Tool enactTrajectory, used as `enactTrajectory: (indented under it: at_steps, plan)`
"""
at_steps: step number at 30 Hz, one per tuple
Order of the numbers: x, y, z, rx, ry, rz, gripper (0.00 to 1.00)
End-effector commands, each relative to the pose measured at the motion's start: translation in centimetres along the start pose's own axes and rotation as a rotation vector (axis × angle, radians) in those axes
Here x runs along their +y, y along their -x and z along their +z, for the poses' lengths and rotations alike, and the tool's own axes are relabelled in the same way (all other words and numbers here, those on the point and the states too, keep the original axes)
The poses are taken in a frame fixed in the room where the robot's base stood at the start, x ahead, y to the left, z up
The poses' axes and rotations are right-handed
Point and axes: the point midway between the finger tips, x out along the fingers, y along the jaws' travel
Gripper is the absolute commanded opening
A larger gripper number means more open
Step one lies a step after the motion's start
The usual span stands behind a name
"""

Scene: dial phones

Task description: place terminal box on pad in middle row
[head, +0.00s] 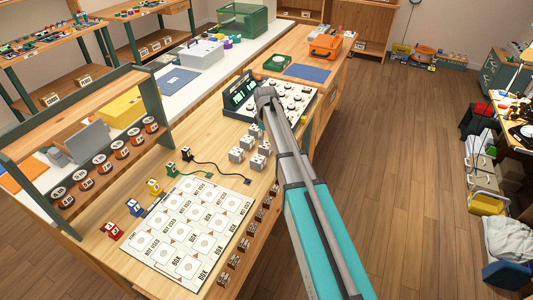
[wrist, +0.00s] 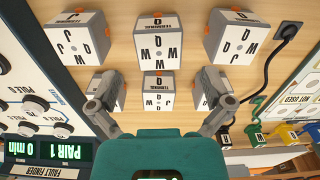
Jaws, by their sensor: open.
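Several white and grey terminal boxes stand in two rows on the wooden bench in the wrist view; a near middle box (wrist: 158,92) and a far middle box (wrist: 158,42) show letters on top. My gripper (wrist: 160,100) is open, its fingers spread either side of the near middle box, apart from it. The fingers partly cover the near left and near right boxes. In the head view the terminal boxes (head: 236,156) stand below my gripper (head: 266,95). The white board of pads (head: 192,232), marked NOT USED and BOX, lies nearer; no box stands on it.
A fault finder panel with knobs (head: 285,97) stands beside the boxes. A black cable (head: 215,168) runs between boxes and board. Coloured clips (head: 135,207) line the board's left edge, small brown blocks (head: 244,244) its right. A rack of reels (head: 102,163) stands left.

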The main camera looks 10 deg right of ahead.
Motion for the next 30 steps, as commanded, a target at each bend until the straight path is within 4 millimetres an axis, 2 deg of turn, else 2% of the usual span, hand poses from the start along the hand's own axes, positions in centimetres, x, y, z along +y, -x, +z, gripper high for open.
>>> enactTrajectory:
  at_steps: [17, 30]
  plan:
    - [0.0, -0.6, 0.0, 0.0, 0.0, 0.0, 1.0]
    - [0.0, -3.6, -0.1, 0.0, 0.0, 0.0, 1.0]
